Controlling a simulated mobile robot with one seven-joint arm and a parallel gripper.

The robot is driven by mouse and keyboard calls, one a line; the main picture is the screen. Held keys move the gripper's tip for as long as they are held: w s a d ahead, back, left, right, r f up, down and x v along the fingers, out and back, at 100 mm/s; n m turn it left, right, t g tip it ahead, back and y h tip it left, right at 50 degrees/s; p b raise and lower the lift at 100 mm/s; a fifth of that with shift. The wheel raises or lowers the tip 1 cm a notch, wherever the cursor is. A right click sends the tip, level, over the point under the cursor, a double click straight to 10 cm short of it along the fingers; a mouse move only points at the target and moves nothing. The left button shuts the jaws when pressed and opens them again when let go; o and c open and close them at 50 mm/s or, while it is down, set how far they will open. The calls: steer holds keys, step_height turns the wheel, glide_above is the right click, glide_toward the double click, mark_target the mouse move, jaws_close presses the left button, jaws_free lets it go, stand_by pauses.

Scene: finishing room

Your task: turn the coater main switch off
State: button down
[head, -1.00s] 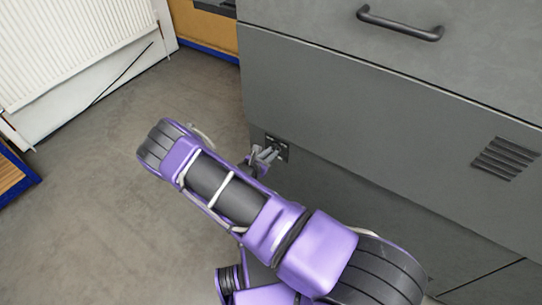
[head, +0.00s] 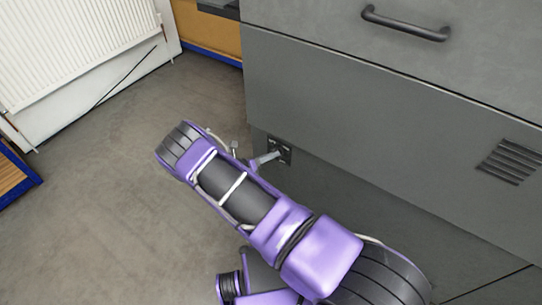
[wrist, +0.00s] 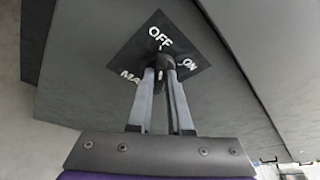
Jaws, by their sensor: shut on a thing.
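The main switch is a black plate (wrist: 187,47) low on the grey cabinet, with white lettering OFF, ON and part of a word starting MA. In the wrist view it looks turned like a diamond, with OFF at the top and ON at the right. The plate also shows in the head view (head: 286,151). My gripper (wrist: 161,74) has its two grey fingers closed together at the tips on the small dark switch knob (wrist: 166,60) at the plate's middle. The fingers hide much of the knob, so I cannot tell exactly where it points.
The grey cabinet (head: 350,110) fills the right, with a dark bar handle (head: 405,25) above and a slotted vent (head: 507,162) at right. A white radiator (head: 75,45) stands at the far left. The floor (head: 95,210) at left is clear.

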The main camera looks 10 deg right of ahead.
steer(key=shift+n+h, duration=0.3)
steer(key=shift+n, duration=0.2)
steer(key=c, duration=0.8)
jaws_free()
steer(key=shift+c, duration=0.2)
steer(key=shift+a, duration=0.1)
steer(key=v, duration=1.7)
steer(key=shift+a+p, duration=0.15)
steer(key=shift+p, duration=0.3)
steer(key=shift+w+r, duration=0.1)
steer(key=shift+r, duration=0.1)
